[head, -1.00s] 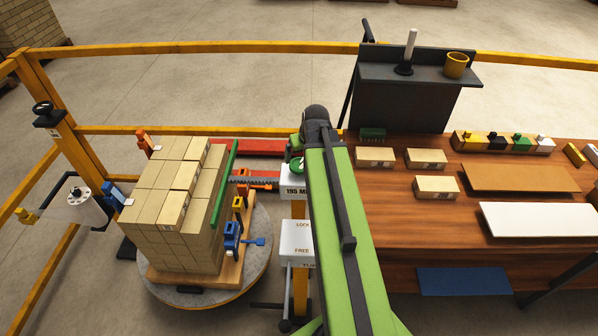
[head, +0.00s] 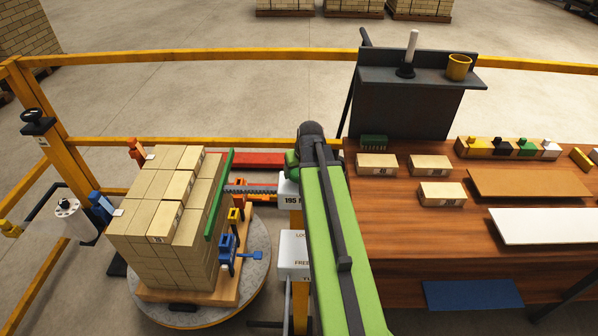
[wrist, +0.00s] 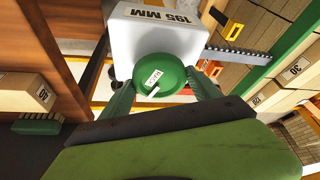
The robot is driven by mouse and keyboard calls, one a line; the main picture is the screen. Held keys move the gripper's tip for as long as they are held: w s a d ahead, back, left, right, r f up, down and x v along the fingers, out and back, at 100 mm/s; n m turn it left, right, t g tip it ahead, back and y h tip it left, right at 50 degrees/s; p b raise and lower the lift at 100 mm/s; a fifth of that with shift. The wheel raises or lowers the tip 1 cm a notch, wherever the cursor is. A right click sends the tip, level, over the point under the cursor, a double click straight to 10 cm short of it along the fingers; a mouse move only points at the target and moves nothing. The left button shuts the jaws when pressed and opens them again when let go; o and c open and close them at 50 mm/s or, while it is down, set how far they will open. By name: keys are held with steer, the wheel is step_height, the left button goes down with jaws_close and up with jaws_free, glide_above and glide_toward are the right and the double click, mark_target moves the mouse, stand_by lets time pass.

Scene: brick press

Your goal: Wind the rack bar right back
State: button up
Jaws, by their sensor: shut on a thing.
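The toothed rack bar (head: 250,189) runs from the white box marked 195 MM (head: 288,191) toward the brick stack (head: 165,215). The rack bar shows dark in the wrist view (wrist: 238,55). A long green plate (head: 219,194) stands at its stack end, along the stack's right side. A round green knob (wrist: 175,75) with a small white label sits on the box's face. My gripper (wrist: 163,88) is shut on this knob, with one green finger on each side. In the head view my arm hides most of the knob and the fingertips.
The stack stands on a wooden pallet on a round grey turntable (head: 258,240). Blue (head: 228,250) and yellow clamps sit at its right. A second white box (head: 293,250) is below the first. A wooden bench (head: 400,230) with loose bricks is right of my arm. Yellow rails (head: 250,142) cross behind.

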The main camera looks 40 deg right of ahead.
steer(key=shift+s+a, duration=0.1)
steer(key=shift+a, duration=0.05)
steer(key=c, duration=0.4)
steer(key=shift+d+n+y, duration=0.2)
steer(key=shift+n+y, duration=0.1)
steer(key=shift+n, duration=0.4)
steer(key=shift+d+n+y, duration=0.1)
steer(key=shift+n+y, duration=0.4)
steer(key=shift+n, duration=0.85)
steer(key=shift+d+n+y, duration=0.1)
steer(key=shift+n+y, duration=0.4)
steer(key=shift+n, duration=0.85)
steer(key=shift+a, duration=0.1)
